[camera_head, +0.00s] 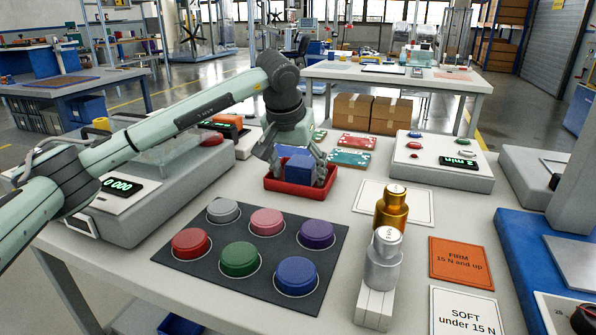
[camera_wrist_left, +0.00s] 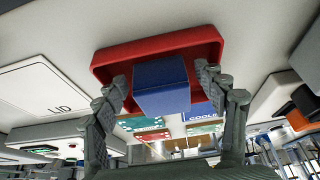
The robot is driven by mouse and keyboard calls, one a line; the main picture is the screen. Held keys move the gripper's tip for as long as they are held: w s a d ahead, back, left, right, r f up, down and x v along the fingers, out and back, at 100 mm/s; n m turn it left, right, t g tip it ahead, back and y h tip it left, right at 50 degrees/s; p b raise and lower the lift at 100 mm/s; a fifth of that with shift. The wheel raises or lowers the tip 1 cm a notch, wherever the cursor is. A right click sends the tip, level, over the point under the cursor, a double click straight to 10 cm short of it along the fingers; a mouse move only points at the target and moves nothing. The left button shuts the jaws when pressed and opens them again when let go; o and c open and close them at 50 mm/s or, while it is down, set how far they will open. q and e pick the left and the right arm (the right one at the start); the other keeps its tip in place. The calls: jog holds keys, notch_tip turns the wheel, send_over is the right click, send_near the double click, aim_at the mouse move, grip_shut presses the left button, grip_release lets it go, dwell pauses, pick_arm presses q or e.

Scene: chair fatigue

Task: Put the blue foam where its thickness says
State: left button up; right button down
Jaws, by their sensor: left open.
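The blue foam (camera_head: 297,177) is a small block in a shallow red tray (camera_head: 285,193) near the middle of the table. My left gripper (camera_head: 300,167) reaches down over the tray with its fingers spread on either side of the block. In the left wrist view the blue foam (camera_wrist_left: 162,88) sits between the open fingers; I cannot tell whether they touch it. An orange card (camera_head: 460,262) reads "FIRM 15 N and up" and a white card (camera_head: 466,315) reads "SOFT under 15 N", both at the front right. My right gripper is out of view.
A dark mat (camera_head: 195,270) with several coloured pucks lies left of centre. Gold (camera_head: 391,210) and silver (camera_head: 384,262) cylinders stand right of it. A device reading "0 000" (camera_head: 122,187) is at left, a "2 min" panel (camera_head: 450,175) at back right. A blue-based machine (camera_head: 515,265) stands at right.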

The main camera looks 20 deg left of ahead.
pick_arm(q)
jog(key=shift+r, duration=0.25)
jog(key=shift+s+r, duration=0.25)
jog(key=shift+r, duration=0.3)
jog(key=b+v, duration=0.1)
jog(key=v, duration=0.9)
jog(key=shift+s+r, duration=0.15)
jog(key=shift+s, duration=0.1)
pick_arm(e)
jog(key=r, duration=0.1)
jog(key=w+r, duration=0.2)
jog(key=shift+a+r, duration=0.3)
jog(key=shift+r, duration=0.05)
